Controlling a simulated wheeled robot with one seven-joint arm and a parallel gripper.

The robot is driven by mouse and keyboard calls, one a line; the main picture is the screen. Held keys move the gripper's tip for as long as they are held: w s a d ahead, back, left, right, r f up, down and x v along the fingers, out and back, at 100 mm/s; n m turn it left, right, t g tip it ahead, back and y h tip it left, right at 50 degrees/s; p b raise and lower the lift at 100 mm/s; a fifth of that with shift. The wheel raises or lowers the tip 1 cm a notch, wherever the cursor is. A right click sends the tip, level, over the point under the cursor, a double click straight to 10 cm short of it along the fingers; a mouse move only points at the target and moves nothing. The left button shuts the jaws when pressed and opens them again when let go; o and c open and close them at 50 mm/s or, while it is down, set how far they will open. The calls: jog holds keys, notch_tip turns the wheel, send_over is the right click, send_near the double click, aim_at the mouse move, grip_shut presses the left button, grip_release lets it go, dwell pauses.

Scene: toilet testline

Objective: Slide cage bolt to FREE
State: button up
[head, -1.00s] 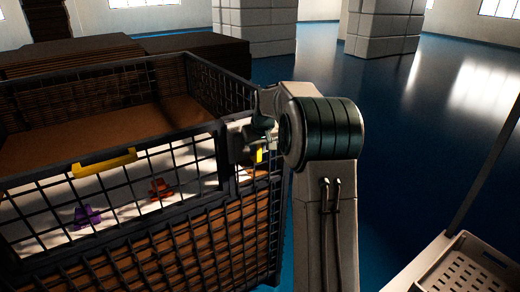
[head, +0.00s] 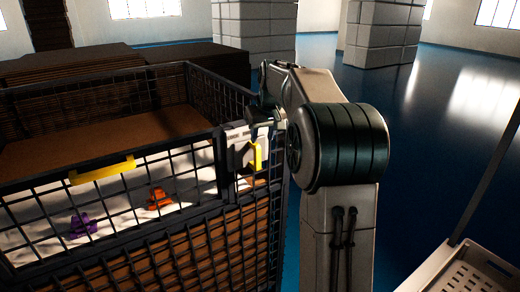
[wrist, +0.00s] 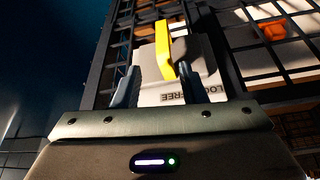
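The yellow bolt handle (head: 256,156) stands upright on a pale plate (head: 236,150) at the cage's near right corner post. In the wrist view the yellow handle (wrist: 166,52) appears between and beyond my fingers, in front of the plate (wrist: 205,78). The plate's lettering is upside down there; FREE reads clearly and LOCK is partly covered by a finger. My gripper (wrist: 156,86) is open, with a dark finger on each side and nothing held. I cannot tell whether a finger touches the handle. In the head view my arm hides much of the gripper.
The wire-mesh cage (head: 120,216) has a yellow handle bar (head: 102,171) on its front gate. A purple piece (head: 83,226) and an orange piece (head: 159,198) lie inside. A pale basket (head: 470,278) stands at lower right. Blue floor (head: 440,130) is open to the right.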

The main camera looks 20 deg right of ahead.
jog(key=shift+v, duration=1.65)
jog(key=s+a+f, duration=0.2)
jog(key=s+a, duration=0.3)
jog(key=s, duration=0.3)
jog(key=s+a+f, duration=0.2)
jog(key=s+a, duration=0.3)
jog(key=s, duration=0.3)
jog(key=s+a+f, duration=0.2)
jog(key=s+f, duration=0.3)
jog(key=s, duration=0.3)
jog(key=s+a+f+g, duration=0.1)
jog(key=s+f, duration=0.3)
jog(key=s, duration=0.5)
jog(key=shift+a+f, duration=0.35)
